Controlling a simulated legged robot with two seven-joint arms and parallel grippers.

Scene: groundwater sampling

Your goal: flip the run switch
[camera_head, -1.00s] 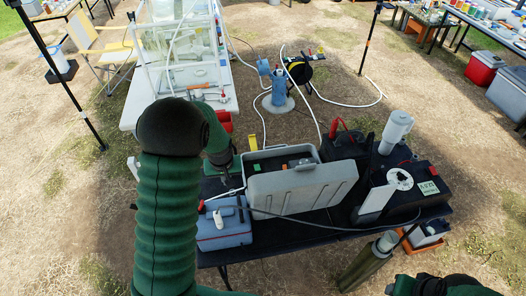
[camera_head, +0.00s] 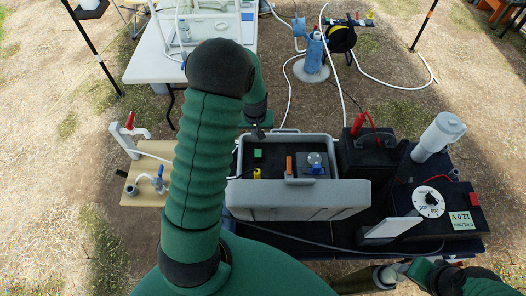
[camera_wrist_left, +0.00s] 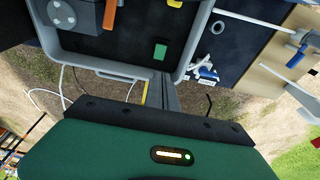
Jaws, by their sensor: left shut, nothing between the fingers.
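An open grey case (camera_head: 300,198) stands on the black table. Inside it are a green block (camera_head: 258,153), a yellow part, an orange upright part (camera_head: 289,166) and a dark block with a round clear knob (camera_head: 314,162). I cannot tell which part, if any, is the run switch. My left gripper (camera_head: 258,132) is shut and empty at the far rim of the case. In the left wrist view its narrow black fingers (camera_wrist_left: 166,88) point toward the case wall, near the green block (camera_wrist_left: 160,51). My right arm shows at the lower right; its jaws are unclear.
A black box (camera_head: 440,208) with a white dial and a "12.0 V" label stands right of the case, beside a white cylinder (camera_head: 438,136). A black battery-like box (camera_head: 370,152) with red leads is behind. A tan board (camera_head: 148,190) with valves lies left.

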